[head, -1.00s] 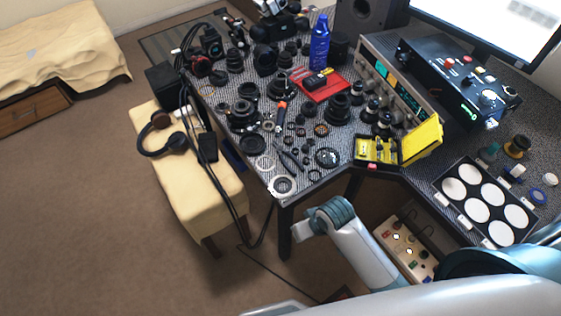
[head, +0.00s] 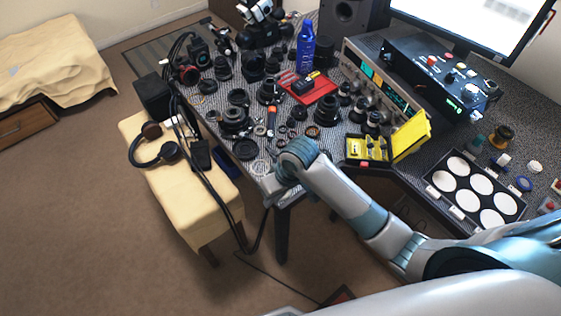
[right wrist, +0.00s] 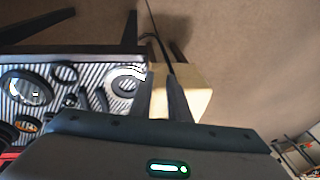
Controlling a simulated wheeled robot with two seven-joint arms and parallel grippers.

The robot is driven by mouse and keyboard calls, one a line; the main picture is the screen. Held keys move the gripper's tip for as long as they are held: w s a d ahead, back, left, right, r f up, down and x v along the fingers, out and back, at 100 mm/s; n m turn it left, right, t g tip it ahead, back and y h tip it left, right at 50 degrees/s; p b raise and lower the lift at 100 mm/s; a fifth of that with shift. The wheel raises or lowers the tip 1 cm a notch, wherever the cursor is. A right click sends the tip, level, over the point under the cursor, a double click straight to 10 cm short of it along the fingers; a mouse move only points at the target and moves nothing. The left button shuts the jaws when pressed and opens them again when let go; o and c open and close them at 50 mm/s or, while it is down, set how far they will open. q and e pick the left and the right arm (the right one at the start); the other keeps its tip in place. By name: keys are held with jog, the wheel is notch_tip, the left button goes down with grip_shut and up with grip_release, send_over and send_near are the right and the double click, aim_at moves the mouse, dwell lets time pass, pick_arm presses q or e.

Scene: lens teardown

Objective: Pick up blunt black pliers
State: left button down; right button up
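My right gripper (head: 270,190) is at the table's front corner, above and beside its edge, with my forearm reaching over from the lower right. In the right wrist view its two dark fingers (right wrist: 168,95) stand a little apart with the pale stool showing between them, and they hold nothing. Slim dark tools (right wrist: 84,98) lie on the striped mat left of the fingers. They may include the blunt black pliers, but I cannot tell for sure. In the head view my right arm hides most of that spot. My left gripper is out of view.
The table is crowded with black lens parts (head: 235,118), a red tray (head: 310,92), a blue bottle (head: 305,48) and an open yellow case (head: 368,149). A metal ring (right wrist: 128,82) lies near the mat's corner. A cream stool (head: 190,185) with headphones (head: 154,147) stands left of the table.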

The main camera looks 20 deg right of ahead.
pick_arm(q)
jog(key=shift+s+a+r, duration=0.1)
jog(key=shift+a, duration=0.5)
pick_arm(e)
jog(key=w+d+r+h, duration=0.1)
jog(key=w+d+r, duration=0.2)
jog(key=w+r, duration=0.3)
jog(key=w+d+r+m+g+h, duration=0.1)
jog(key=w+d+r, duration=0.2)
jog(key=w+r, duration=0.4)
jog(key=shift+r+g+h, duration=0.3)
jog(key=shift+r+h, duration=0.1)
jog(key=shift+r, duration=0.5)
jog(key=shift+f, duration=0.1)
